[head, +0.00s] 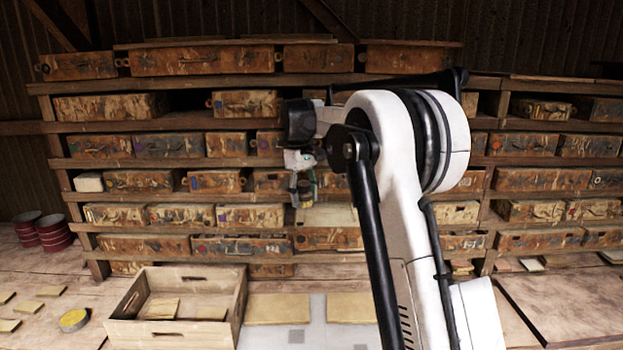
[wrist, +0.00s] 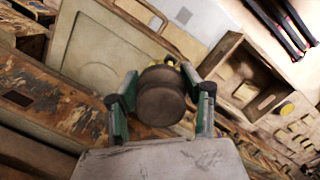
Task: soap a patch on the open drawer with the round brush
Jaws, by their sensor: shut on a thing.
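My gripper (wrist: 161,98) has green fingers and is shut on the round brush (wrist: 160,106), whose round brown top faces the wrist camera. In the head view my gripper (head: 303,178) hangs in front of the middle of the drawer rack, and the brush is small there. The open drawer looks like a pale, shallow, boxy shape (wrist: 92,48) beyond the brush in the wrist view. In the head view a pale surface (head: 328,215) sticks out beside the gripper, partly behind my arm. The brush's bristles are hidden, and I cannot tell whether they touch the drawer.
The rack (head: 60,163) holds several rows of worn wooden drawers. A wooden crate (head: 236,310) with tiles inside stands on the bench at front left. Tan slabs (head: 277,308) lie beside it. A yellow round item (head: 73,320) and red tins (head: 54,232) are farther left.

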